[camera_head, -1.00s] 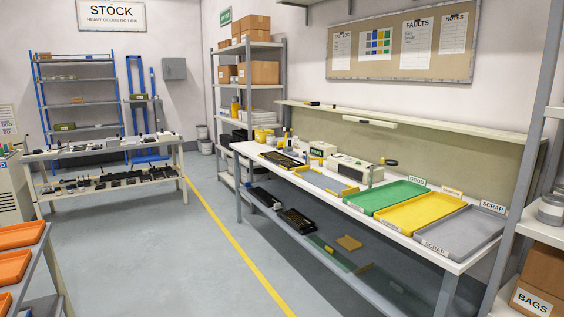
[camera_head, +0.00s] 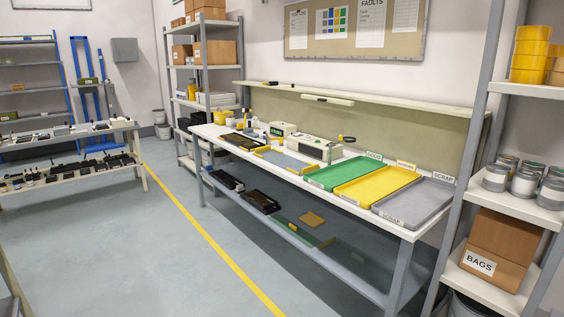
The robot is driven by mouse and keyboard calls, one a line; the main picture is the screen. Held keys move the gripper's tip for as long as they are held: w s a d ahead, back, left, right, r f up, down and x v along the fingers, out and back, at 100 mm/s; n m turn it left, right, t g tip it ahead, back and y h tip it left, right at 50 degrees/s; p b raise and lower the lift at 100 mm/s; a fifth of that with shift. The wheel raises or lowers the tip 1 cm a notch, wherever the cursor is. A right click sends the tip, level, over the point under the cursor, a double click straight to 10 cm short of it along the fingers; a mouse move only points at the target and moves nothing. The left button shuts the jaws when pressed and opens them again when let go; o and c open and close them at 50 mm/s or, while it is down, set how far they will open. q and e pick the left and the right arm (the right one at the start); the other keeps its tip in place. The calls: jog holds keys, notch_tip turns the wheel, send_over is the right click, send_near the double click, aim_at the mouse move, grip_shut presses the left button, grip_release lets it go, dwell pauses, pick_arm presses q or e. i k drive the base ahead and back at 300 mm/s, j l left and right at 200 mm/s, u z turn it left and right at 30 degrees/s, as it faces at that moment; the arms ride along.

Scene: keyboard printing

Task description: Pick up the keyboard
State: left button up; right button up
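A dark, flat, keyboard-like thing (camera_head: 243,141) lies on the left part of the long white workbench (camera_head: 372,216). It is small in the camera_head view, and its keys cannot be made out clearly. Two more dark, flat things lie on the bench's lower shelf, one farther left (camera_head: 225,179) and one nearer (camera_head: 260,201); I cannot tell if they are keyboards. Neither of my grippers is in view.
Green (camera_head: 336,173), yellow (camera_head: 374,186) and grey (camera_head: 414,201) trays fill the bench's right part. A shelf with a BAGS box (camera_head: 496,251) stands at right. The floor left of the yellow line (camera_head: 204,219) is mostly clear.

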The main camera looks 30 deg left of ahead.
aim_at(246, 142)
jog(key=i+j+u, duration=0.65)
jog(key=i+j, duration=0.15)
jog(key=i+j+u, duration=0.3)
jog(key=i, duration=0.15)
jog(key=i+j+u, duration=0.3)
jog(key=i, duration=0.15)
jog(key=i+u, duration=0.35)
jog(key=i+z, duration=0.2)
jog(key=i, duration=0.3)
jog(key=i+j+z, duration=0.2)
jog(key=i, duration=0.3)
jog(key=i+j+z, duration=0.2)
jog(key=i, duration=0.3)
jog(key=i+j+z, duration=0.2)
jog(key=i, duration=0.3)
